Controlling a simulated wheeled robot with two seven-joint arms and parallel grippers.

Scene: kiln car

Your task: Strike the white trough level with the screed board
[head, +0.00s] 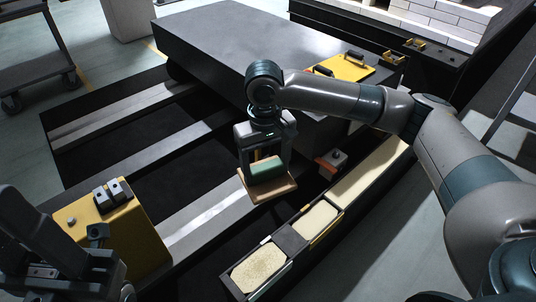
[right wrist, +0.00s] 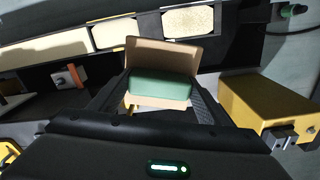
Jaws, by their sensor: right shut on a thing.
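My right gripper (head: 265,158) is shut on the green grip of the screed board (head: 256,189), a tan wooden board. The board is held in the air to the left of the trough row, clear of the fill. It also shows in the right wrist view (right wrist: 150,52), between the fingers. The white trough (head: 272,279), with a pale rim strip, is the nearest in the row. Its cream, grainy fill (head: 258,268) looks uneven. My left gripper (head: 62,272) is at the lower left, away from the troughs; its jaws are unclear.
A yellow-edged trough (head: 325,235) and a longer pale-filled trough (head: 370,168) continue the row. A yellow box (head: 125,235) stands at lower left. A large grey slab (head: 235,45) lies behind. Dark pits lie between the rails.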

